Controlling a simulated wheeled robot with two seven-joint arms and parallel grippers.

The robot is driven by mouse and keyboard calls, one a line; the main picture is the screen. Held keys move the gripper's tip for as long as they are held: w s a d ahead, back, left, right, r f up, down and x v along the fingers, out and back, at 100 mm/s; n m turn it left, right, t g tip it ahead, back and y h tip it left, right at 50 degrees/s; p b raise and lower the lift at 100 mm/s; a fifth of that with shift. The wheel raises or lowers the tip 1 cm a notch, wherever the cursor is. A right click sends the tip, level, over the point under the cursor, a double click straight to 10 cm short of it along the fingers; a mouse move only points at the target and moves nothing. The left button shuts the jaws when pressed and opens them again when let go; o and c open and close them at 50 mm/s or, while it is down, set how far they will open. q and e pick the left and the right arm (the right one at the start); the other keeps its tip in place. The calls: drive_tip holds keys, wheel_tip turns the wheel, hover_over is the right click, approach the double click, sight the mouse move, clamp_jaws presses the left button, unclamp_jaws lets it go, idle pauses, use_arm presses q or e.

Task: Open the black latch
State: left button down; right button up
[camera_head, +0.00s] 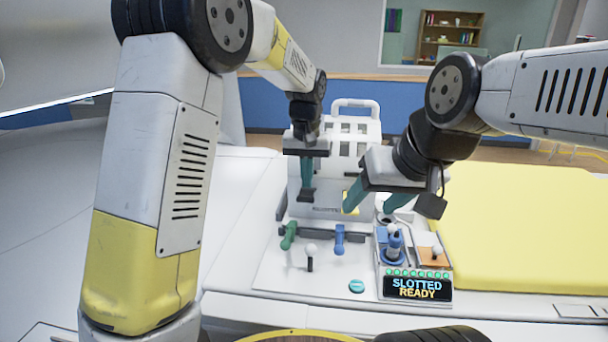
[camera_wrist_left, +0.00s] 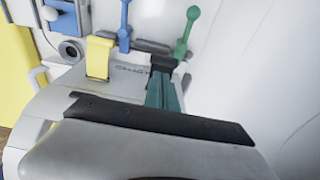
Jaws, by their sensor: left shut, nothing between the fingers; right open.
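A black latch (camera_head: 307,196) is on the front of the upright white carrier (camera_head: 362,125). In the left wrist view the black latch (camera_wrist_left: 160,62) shows partly, beyond my finger tips. My left gripper (camera_head: 308,184) has its teal fingers together and empty, pointing down at the black latch. Whether they touch it I cannot tell. A yellow latch (camera_wrist_left: 100,56) is beside it on the carrier. My right gripper (camera_head: 374,204) is open, near the carrier's right side, its fingers apart with nothing between them.
A green lever (camera_head: 289,235), a white-knobbed lever (camera_head: 310,256) and a blue lever (camera_head: 340,239) stand in front of the carrier. A control box (camera_head: 415,274) reads "SLOTTED READY". A yellow pad (camera_head: 520,230) lies right. The white surface at front left is clear.

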sight(305, 197)
use_arm(q)
drive_tip(key=shift+s+a+f+t, duration=0.1)
drive_tip(key=shift+s+f+t, duration=0.45)
drive_tip(key=shift+t, duration=0.35)
idle(1.3)
